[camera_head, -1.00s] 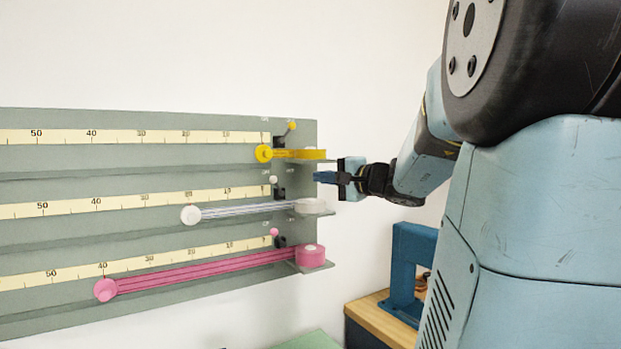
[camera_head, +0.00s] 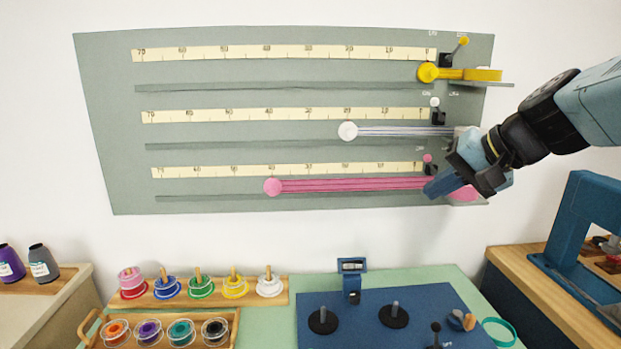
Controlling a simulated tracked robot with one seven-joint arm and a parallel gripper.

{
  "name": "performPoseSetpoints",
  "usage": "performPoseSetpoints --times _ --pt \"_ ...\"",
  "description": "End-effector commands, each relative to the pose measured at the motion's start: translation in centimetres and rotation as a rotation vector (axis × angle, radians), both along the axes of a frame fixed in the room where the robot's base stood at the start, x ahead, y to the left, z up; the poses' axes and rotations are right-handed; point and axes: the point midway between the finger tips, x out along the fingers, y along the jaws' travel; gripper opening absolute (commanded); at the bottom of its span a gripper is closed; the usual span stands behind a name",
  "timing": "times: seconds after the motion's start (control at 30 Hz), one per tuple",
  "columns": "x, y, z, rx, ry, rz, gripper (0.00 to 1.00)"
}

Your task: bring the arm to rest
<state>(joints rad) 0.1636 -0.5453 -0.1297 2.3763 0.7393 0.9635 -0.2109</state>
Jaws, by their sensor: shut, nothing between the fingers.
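My gripper (camera_head: 437,189) is at the right end of the wall board (camera_head: 105,120), in front of the pink row in the picture. Its fingers are shut with nothing between them, pointing down and left. It hides part of the pink spool (camera_head: 466,194) and the right end of the white row. I cannot tell whether it touches the board. My arm (camera_head: 545,115) reaches in from the right edge. The pink tab (camera_head: 273,187) is near 40 on its scale, the white tab (camera_head: 348,131) near 20, and the yellow tab (camera_head: 428,72) near 0.
Below is a green counter (camera_head: 400,280) with a blue mat (camera_head: 370,325), a rack of spools (camera_head: 205,293) and a wooden tray (camera_head: 90,343). A blue frame (camera_head: 575,215) stands on a wooden top at right. The wall left of the board is bare.

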Motion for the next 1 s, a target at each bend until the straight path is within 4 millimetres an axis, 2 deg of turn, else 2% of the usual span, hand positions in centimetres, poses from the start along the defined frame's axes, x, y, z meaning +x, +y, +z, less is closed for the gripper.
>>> performPoseSetpoints --times 0.03,0.2,0.4,0.6,1.0 --pt "-1.3 0.5 -0.9 -0.071 0.012 0.035 0.00" --pt "-4.9 0.6 -3.6 -0.332 0.042 0.125 0.00" --pt "-7.4 -0.6 -5.1 -0.588 0.033 0.192 0.00" --pt "-8.2 -1.3 -5.5 -0.702 0.019 0.215 0.00" --pt "-8.3 -1.3 -5.5 -0.707 0.019 0.216 0.00"
